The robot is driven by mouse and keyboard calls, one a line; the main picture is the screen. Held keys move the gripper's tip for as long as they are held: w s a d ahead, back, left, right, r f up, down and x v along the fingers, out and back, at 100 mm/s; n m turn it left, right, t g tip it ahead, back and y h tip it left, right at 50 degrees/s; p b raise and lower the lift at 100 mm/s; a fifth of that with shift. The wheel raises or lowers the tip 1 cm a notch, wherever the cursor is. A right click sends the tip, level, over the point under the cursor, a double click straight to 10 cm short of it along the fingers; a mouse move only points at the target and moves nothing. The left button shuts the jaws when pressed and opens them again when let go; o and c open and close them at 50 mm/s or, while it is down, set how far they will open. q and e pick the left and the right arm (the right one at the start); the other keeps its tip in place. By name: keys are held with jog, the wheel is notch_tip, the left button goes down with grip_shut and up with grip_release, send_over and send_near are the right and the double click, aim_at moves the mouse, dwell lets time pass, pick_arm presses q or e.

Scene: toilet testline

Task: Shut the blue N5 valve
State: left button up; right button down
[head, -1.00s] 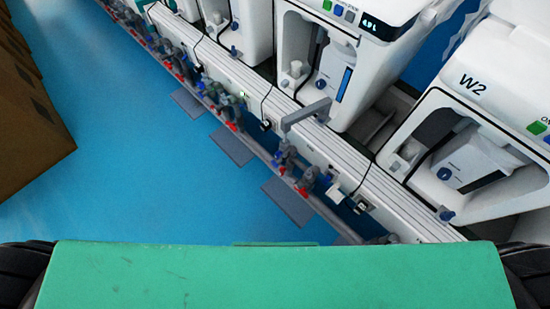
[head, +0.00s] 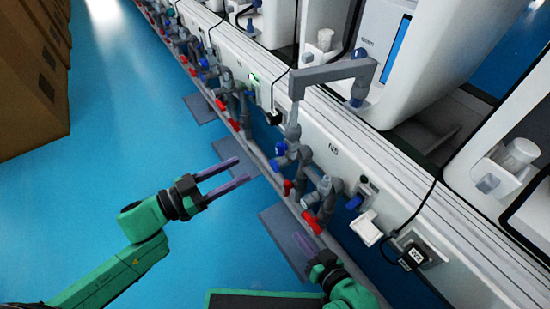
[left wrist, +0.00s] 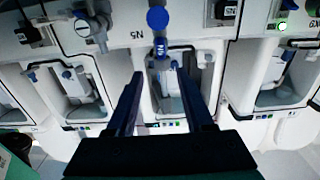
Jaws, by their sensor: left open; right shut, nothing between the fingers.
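Blue valve knobs sit on grey pipework along the white rail in the head view. I cannot tell for certain which belongs to N5. My left gripper (head: 245,169) is open and empty, its fingers pointing right towards the pipes, apart from the knobs. In the left wrist view, a round blue knob (left wrist: 158,18) lies beyond the open fingers, beside an upside-down N5 label (left wrist: 137,35). My right gripper (head: 303,242) is shut and empty, low near the pipes.
Red valve handles (head: 311,223) sit among the blue ones. A grey angled pipe (head: 330,73) rises above the rail. White toilet units (head: 430,50) stand behind it. Brown boxes (head: 35,75) line the left; blue floor (head: 130,110) between is clear.

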aim_at(277, 150)
pick_arm(q)
jog(key=b+x, duration=0.2)
jog(key=x, duration=0.9)
jog(key=shift+w+d, duration=0.25)
jog(key=shift+f, duration=0.1)
grip_shut()
pick_arm(e)
notch_tip(277, 150, down, 4)
jog(key=shift+r+t, duration=0.2)
jog(key=shift+t, duration=0.1)
